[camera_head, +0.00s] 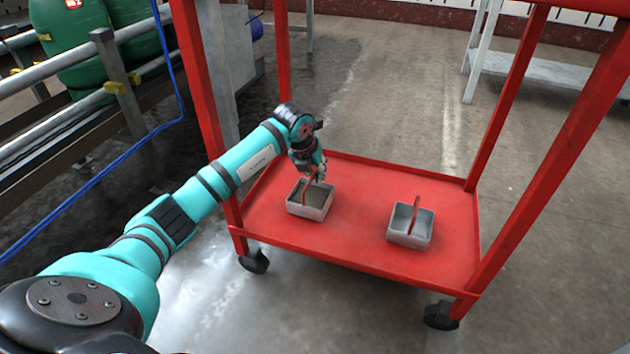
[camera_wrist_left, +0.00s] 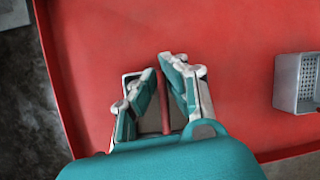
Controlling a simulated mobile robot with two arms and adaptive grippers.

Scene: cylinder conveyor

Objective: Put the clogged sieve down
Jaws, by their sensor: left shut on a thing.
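The sieve in my left gripper is a grey square box with a red handle (camera_head: 310,208); its inside looks filled with something brownish-grey. It sits at or just above the left part of the red cart's lower shelf (camera_head: 350,238); I cannot tell whether it touches. My left gripper (camera_head: 317,178) is above it, shut on the red handle. In the left wrist view the fingers (camera_wrist_left: 160,95) close around the red handle (camera_wrist_left: 163,105), and they hide most of the box. My right gripper is in neither view.
A second grey sieve (camera_head: 410,228) with a red handle stands on the shelf to the right, and its perforated floor shows in the left wrist view (camera_wrist_left: 298,83). Red cart posts (camera_head: 207,120) rise around the shelf. Green barrels and a railed conveyor (camera_head: 60,140) are at left.

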